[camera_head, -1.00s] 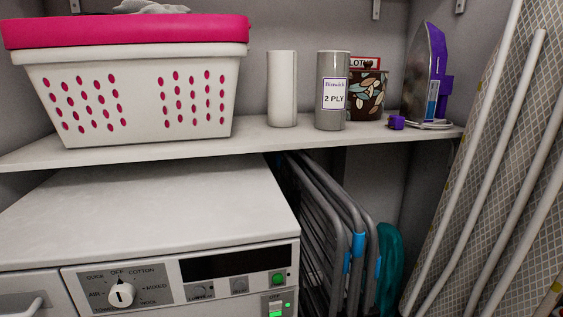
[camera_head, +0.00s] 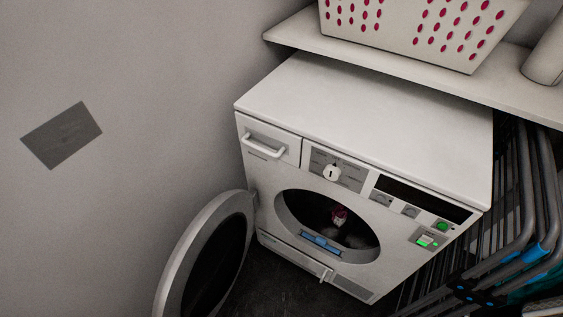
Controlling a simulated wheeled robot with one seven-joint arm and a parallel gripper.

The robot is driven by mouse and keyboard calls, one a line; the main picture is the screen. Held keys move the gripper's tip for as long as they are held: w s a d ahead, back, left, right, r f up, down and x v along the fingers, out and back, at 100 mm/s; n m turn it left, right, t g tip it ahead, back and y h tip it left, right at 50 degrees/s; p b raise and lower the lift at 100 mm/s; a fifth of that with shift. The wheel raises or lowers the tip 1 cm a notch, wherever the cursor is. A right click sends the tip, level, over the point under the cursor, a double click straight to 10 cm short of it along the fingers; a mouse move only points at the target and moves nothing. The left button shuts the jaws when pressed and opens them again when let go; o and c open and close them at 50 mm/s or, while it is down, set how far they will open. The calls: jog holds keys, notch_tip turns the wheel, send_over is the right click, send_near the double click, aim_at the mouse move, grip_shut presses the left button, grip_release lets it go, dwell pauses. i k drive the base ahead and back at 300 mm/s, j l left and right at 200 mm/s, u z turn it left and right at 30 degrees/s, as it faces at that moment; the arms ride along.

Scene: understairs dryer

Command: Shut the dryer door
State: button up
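The white dryer (camera_head: 370,110) stands under a shelf, against the wall on its left. Its round door (camera_head: 172,277) is wide open, swung out to the left on its hinge side, with a pale rim and dark glass. The door's lower part is cut off by the bottom edge of the picture. The drum opening (camera_head: 372,240) is uncovered, and a small red and white item (camera_head: 339,216) shows inside. My gripper is not in view.
A folded metal airer (camera_head: 522,190) leans close to the dryer's right side. The shelf (camera_head: 400,58) above holds a white basket (camera_head: 465,32). The left wall (camera_head: 130,60) is near the open door. Dark floor (camera_head: 277,290) shows between door and dryer.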

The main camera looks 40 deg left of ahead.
aim_at(203, 266)
jog(key=j+u, duration=0.15)
jog(key=u, duration=0.3)
jog(key=j+u, duration=0.25)
jog(key=u, duration=0.2)
jog(key=j+u, duration=0.2)
jog(key=u, duration=0.25)
jog(key=l+u, duration=0.2)
jog(key=l, duration=0.25)
jog(key=l+u, duration=0.2)
jog(key=u, duration=0.4)
